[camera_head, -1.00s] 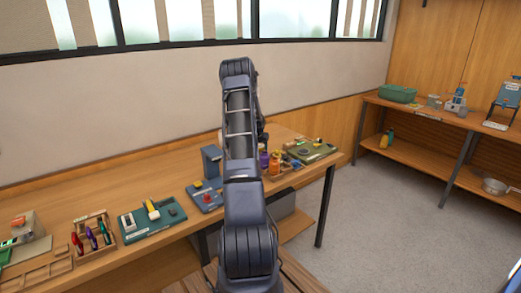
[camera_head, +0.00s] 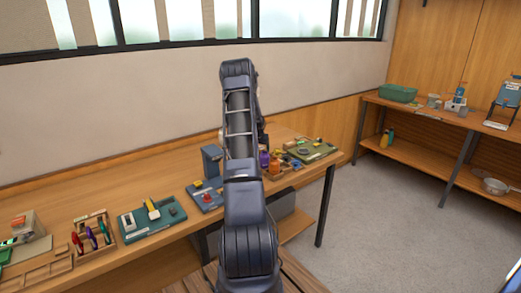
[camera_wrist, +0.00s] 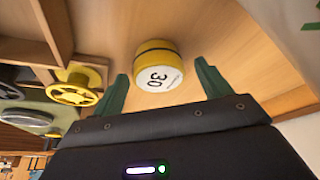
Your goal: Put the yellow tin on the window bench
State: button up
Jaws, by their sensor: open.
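The yellow tin (camera_wrist: 157,50) shows in the wrist view, round, with a white face marked "30" towards the camera. It sits against a bare wooden surface. My gripper (camera_wrist: 162,72) is open, with one green finger on each side of the tin in the picture. I cannot tell whether either finger touches it. In the head view I cannot make out the tin, and my arm hides most of my gripper. A long wooden bench (camera_head: 150,178) runs below the window in the head view.
The bench holds a tool rack (camera_head: 92,235), a green tray (camera_head: 151,217) and a green mat (camera_head: 314,151). A yellow wheel-shaped part (camera_wrist: 75,92) is close to the left finger in the wrist view. A second shelf unit (camera_head: 430,116) stands at the right, with open floor between.

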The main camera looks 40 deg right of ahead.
jog(key=shift+o, duration=0.4)
jog(key=v, duration=1.1)
jog(key=shift+r, duration=0.4)
jog(key=shift+a, duration=0.1)
jog(key=shift+s+r+n+t, duration=1.2)
jog(key=shift+r+n+t, duration=0.2)
jog(key=shift+r+n, duration=0.95)
jog(key=f, duration=0.4)
jog(key=w+d+f, duration=0.1)
jog(key=f, duration=0.3)
jog(key=w+f, duration=0.1)
jog(key=f, duration=0.3)
jog(key=shift+w+d, duration=0.15)
jog(key=shift+d, duration=0.2)
jog(key=shift+x, duration=2.65)
jog(key=shift+w+d+r, duration=0.1)
jog(key=shift+d, duration=0.05)
